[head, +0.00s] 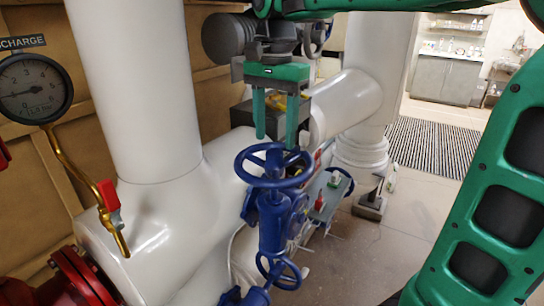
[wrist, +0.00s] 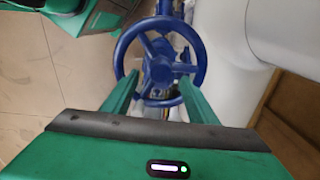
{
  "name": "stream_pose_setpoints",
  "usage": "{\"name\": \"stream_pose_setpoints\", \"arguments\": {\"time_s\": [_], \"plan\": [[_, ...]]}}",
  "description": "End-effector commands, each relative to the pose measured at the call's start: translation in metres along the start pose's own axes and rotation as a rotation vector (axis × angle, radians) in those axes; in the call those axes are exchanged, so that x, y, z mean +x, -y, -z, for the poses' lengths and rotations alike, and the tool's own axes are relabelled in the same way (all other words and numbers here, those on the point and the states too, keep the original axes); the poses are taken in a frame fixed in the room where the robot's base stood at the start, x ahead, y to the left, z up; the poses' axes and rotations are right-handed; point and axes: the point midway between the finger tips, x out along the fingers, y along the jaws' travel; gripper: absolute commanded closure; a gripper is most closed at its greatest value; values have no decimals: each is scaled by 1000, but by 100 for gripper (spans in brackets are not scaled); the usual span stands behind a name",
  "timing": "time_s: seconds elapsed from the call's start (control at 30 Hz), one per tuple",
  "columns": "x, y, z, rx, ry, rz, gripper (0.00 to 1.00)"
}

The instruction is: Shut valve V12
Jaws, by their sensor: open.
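A blue valve with a round spoked handwheel (head: 273,165) stands in the middle of the head view, in front of the white pipes. A second, smaller blue handwheel (head: 279,270) shows lower down. No V12 label is readable. My gripper (head: 275,132) points down above the upper handwheel, its two green fingers apart and empty. In the wrist view the blue handwheel (wrist: 160,62) lies beyond the fingertips, roughly centred between them. Whether the fingertips touch the wheel cannot be told.
A pressure gauge (head: 35,88) and a red-handled tap (head: 109,196) are at left. Thick white pipes (head: 145,80) stand close beside the valve. A red flange (head: 82,280) is at lower left. Floor (head: 400,220) is open at right, with a striped mat (head: 433,146) behind.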

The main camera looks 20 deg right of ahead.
Motion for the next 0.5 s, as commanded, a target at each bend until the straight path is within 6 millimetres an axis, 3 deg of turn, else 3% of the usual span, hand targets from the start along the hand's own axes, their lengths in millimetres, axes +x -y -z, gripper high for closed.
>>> {"name": "stream_pose_setpoints", "arguments": {"time_s": [0.2, 0.5], "plan": [[0, 0, 0, -227, 0, 0, 47], [0, 0, 0, -383, 0, 0, 47]]}}
